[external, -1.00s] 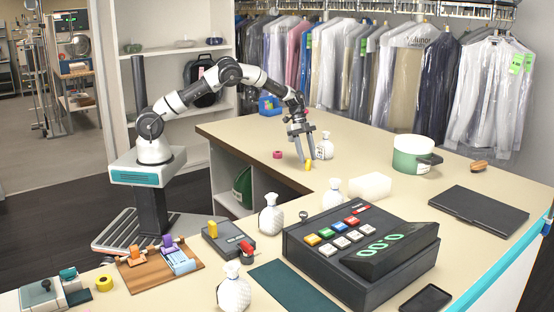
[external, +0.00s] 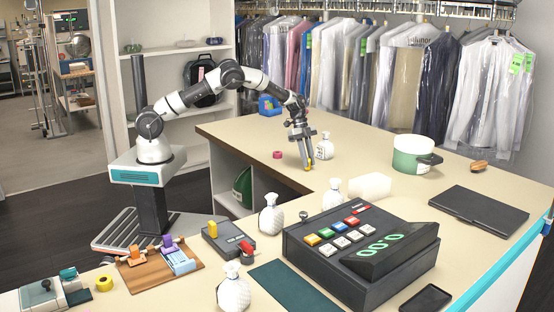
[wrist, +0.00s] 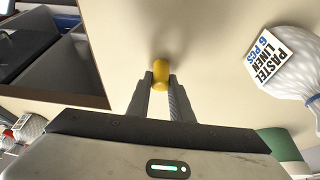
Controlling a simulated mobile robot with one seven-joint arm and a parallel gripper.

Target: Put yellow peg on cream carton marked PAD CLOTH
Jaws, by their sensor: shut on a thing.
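The yellow peg (external: 308,168) is between the fingertips of my gripper (external: 307,164), low over the counter. In the wrist view the peg (wrist: 160,72) sits between the tips of my gripper (wrist: 161,82), both fingers closed on it. I cannot tell whether it still touches the counter. A pale, blocky object (external: 370,187) lies to the right of my gripper. No marking is readable on it, so I cannot tell whether it is the cream carton. No PAD CLOTH lettering is readable in any view.
A pink ring (external: 277,155) lies to the left. A green pot (external: 412,158) and a cash register (external: 360,245) stand further off. The counter's inner edge is near.

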